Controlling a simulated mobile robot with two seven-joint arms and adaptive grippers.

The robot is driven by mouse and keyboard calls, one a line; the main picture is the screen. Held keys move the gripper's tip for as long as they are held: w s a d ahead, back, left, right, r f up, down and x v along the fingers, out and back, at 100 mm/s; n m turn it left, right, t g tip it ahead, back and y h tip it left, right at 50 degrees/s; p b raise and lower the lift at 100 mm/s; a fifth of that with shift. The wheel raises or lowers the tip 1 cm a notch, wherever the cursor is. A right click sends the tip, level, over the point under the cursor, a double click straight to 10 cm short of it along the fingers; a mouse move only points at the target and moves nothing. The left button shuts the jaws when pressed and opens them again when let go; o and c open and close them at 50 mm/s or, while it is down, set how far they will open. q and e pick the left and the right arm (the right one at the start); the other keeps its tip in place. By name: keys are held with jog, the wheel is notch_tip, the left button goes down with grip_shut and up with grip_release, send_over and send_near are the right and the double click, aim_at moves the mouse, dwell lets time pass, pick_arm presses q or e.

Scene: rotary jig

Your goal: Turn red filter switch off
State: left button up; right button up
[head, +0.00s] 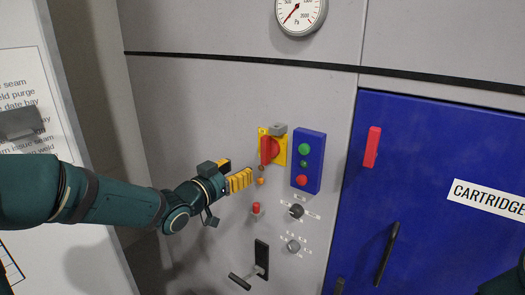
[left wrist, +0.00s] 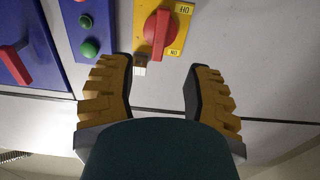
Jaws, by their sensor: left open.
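The red rotary switch (head: 267,150) sits on a yellow plate (head: 281,157) on the grey cabinet wall. In the left wrist view its red handle (left wrist: 160,35) runs up and down on the yellow plate (left wrist: 182,32). That plate carries an upside-down OFF label at the top and an ON label at the bottom. The handle's narrow end lies at the ON label's level, left of it. My left gripper (head: 240,176) is open and empty, below and left of the switch in the head view. In the left wrist view its fingers (left wrist: 159,70) are apart, with the switch beyond the gap.
A grey block (head: 278,129) adjoins the plate's top; it also shows in the left wrist view (left wrist: 140,65). A blue button box (head: 308,161) stands close right. A blue door (head: 440,150) is at right.

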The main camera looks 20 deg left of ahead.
aim_at(263, 154)
pick_arm(q)
jog(key=x, duration=1.2)
jog(key=shift+f+p, duration=0.1)
jog(key=shift+p, duration=0.3)
grip_shut()
